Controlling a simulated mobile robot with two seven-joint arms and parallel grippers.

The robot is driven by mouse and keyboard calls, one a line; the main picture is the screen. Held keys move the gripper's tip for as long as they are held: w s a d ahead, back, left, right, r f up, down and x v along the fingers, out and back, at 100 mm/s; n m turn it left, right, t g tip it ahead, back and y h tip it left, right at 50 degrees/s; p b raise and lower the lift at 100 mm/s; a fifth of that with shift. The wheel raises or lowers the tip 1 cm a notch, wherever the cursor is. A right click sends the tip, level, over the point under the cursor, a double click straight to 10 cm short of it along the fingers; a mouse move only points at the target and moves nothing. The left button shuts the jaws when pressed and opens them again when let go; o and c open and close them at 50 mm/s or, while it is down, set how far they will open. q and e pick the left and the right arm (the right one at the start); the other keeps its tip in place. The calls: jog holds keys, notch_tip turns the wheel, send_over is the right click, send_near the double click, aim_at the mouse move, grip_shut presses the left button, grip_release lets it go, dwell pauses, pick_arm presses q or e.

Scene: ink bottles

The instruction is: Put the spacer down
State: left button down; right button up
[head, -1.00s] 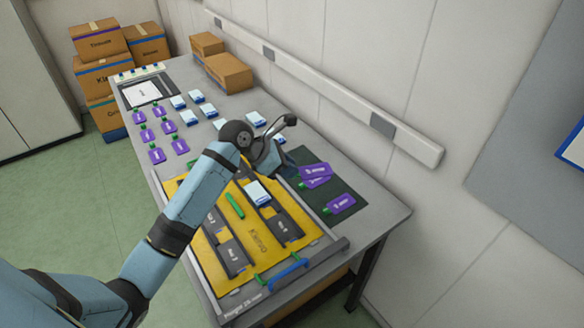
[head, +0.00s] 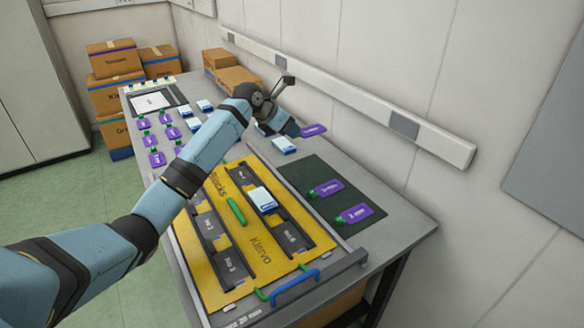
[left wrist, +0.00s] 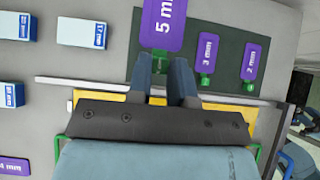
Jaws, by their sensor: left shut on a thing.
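My left gripper (head: 290,127) is shut on a purple spacer (head: 313,130) and holds it up near the wall side of the table. In the left wrist view the gripper (left wrist: 164,65) grips its green end, and the spacer (left wrist: 163,22) reads "5 mm". Two more purple spacers with green ends lie side by side on the dark green mat (head: 300,172): one marked 3 mm (left wrist: 206,52) and one marked 2 mm (left wrist: 252,58). They also show in the head view, 3 mm (head: 327,188) and 2 mm (head: 355,214). My right gripper is out of view.
A yellow board (head: 205,275) with dark tracks carries a white-and-blue box (head: 262,199) and a green stick (head: 236,211). More purple spacers (head: 157,159) and white-and-blue boxes (head: 284,146) stand farther back. A wall rail (head: 350,100) runs behind. The mat's far part looks clear.

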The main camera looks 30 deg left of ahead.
pick_arm(q)
notch_tip(320, 180, down, 12)
jog(key=shift+f+b, duration=0.1)
jog(key=shift+b, duration=0.8)
jog(key=shift+f, duration=0.1)
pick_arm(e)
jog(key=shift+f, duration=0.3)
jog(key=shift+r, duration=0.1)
pick_arm(q)
jog(key=shift+f+p, duration=0.15)
jog(key=shift+p, duration=0.25)
jog(key=c, duration=1)
grip_release()
jog(key=shift+c, duration=0.2)
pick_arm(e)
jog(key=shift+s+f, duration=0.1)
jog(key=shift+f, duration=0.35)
